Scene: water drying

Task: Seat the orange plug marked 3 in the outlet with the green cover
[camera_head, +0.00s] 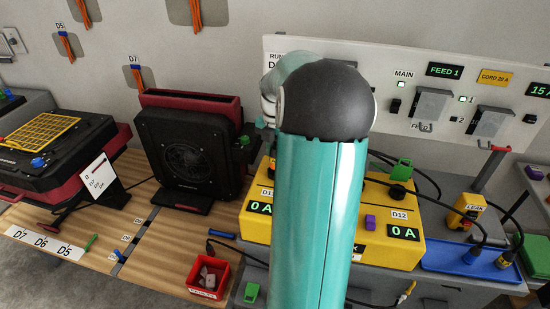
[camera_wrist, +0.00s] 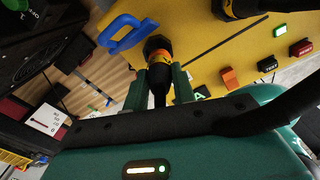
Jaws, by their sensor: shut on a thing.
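My gripper (camera_wrist: 160,78) shows in the wrist view, its two green fingers shut on a dark plug (camera_wrist: 157,52) with an orange band. The marking on the band is too small to read. A blue loop-shaped piece (camera_wrist: 117,38) is just left of the plug's head. The yellow box (camera_wrist: 228,60) lies beyond and to the right. In the head view my teal arm hides the gripper and held plug. A green cover (camera_head: 401,170) stands up at the back of the yellow box (camera_head: 414,250), by a black round fitting. I cannot tell whether the plug touches an outlet.
A blue tray (camera_head: 470,262) with black cords and plugs is at the right. A red bin (camera_head: 209,275) sits on the wooden bench. A black fan unit (camera_head: 187,155) stands at the left. A white panel (camera_head: 300,50) runs along the back wall.

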